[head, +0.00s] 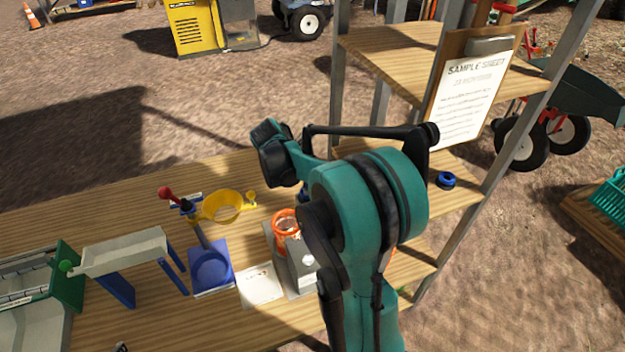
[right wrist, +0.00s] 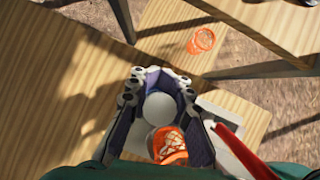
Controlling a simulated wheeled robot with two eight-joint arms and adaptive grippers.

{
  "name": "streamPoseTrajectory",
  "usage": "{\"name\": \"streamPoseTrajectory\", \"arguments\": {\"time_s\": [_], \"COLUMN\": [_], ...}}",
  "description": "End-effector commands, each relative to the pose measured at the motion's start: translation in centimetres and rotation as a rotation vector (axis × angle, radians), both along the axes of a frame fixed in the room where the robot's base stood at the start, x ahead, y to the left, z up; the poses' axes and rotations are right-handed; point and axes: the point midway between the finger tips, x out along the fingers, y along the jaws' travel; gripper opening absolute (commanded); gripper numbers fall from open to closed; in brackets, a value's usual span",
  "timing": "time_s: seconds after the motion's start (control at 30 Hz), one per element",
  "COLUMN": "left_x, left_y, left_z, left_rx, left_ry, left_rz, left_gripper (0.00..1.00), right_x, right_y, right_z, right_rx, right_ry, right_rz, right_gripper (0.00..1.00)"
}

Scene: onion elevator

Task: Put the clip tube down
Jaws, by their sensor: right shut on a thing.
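My right gripper (right wrist: 160,82) shows in the right wrist view, with its dark pads closed around a pale round-ended thing (right wrist: 158,108) that looks like the clip tube. Its length is hidden along the viewing direction. An orange ring with pale mesh or clips inside (right wrist: 172,146) shows just below it, between the fingers; I cannot tell whether it touches the held thing. In the head view my right arm covers the gripper and what it holds. An orange ring (head: 286,222) sits on a grey box (head: 300,262) beside the arm. My left gripper is not in view.
The wooden table (head: 60,222) holds a blue stand (head: 212,268), a yellow funnel (head: 228,206), a white card (head: 260,286) and a grey chute (head: 125,250). A metal-framed shelf (head: 392,56) stands right. An orange cup (right wrist: 202,40) is on another board. The table's far left is bare.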

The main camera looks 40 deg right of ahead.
Motion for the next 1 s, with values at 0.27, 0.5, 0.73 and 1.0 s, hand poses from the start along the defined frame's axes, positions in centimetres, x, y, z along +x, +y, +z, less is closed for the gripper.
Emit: {"name": "streamPoseTrajectory", "arguments": {"time_s": [0.27, 0.5, 0.73, 1.0], "left_x": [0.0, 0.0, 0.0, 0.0], "left_y": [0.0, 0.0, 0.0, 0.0], "left_z": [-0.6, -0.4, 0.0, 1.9], "left_rx": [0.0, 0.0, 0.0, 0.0], "left_ry": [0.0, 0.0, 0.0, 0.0], "left_rz": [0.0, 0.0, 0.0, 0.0], "left_gripper": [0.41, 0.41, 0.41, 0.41], "right_x": [0.0, 0.0, 0.0, 0.1], "right_y": [0.0, 0.0, 0.0, 2.4], "right_z": [-0.8, -0.6, 0.0, 4.5], "right_rx": [0.0, 0.0, 0.0, 0.0], "right_ry": [0.0, 0.0, 0.0, 0.001], "right_rz": [0.0, 0.0, 0.0, 0.003], "right_gripper": [0.0, 0.41, 0.41, 0.41]}}
